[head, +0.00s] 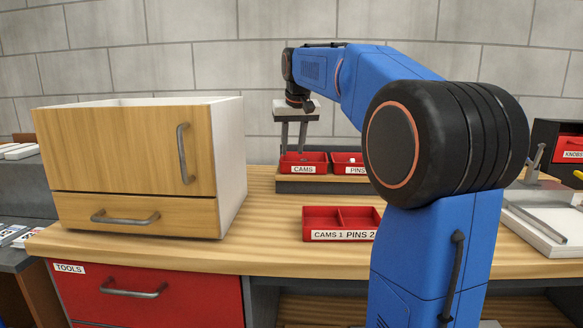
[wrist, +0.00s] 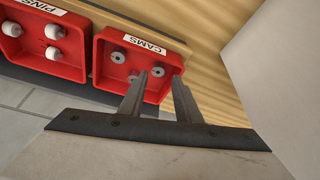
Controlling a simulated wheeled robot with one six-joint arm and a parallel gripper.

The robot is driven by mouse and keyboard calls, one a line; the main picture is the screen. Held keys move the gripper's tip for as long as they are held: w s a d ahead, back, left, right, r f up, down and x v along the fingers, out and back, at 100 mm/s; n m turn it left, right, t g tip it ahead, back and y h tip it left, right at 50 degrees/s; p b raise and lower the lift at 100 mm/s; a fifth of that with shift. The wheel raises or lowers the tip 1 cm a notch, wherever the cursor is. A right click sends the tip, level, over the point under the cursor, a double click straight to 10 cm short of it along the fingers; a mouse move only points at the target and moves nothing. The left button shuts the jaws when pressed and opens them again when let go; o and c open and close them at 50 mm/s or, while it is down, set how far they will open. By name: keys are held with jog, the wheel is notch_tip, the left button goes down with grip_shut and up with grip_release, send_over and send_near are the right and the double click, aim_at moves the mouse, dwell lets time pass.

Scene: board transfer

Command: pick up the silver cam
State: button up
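Several small silver cams (wrist: 118,57) lie in the red bin labelled CAMS (wrist: 107,32) in the wrist view. The bin also shows in the head view (head: 318,167), on the raised shelf, but its contents are too small to make out there. My gripper (wrist: 159,78) is open, its two fingers apart and pointing into the CAMS bin in the wrist view. In the head view my gripper (head: 292,148) is above the CAMS bin. Nothing is clearly held. The fingers partly hide the near part of the bin.
A red PINS bin (head: 343,158) stands right beside the CAMS bin. A two-part red tray (head: 321,214) labelled CAMS 1 and PINS 2 sits on the bench in front. A wooden cabinet (head: 125,150) stands at left, close to the arm's left. Bench between is clear.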

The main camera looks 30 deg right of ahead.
jog(key=shift+d+x, duration=0.2)
jog(key=shift+x, duration=2.65)
jog(key=shift+r, duration=0.1)
grip_shut()
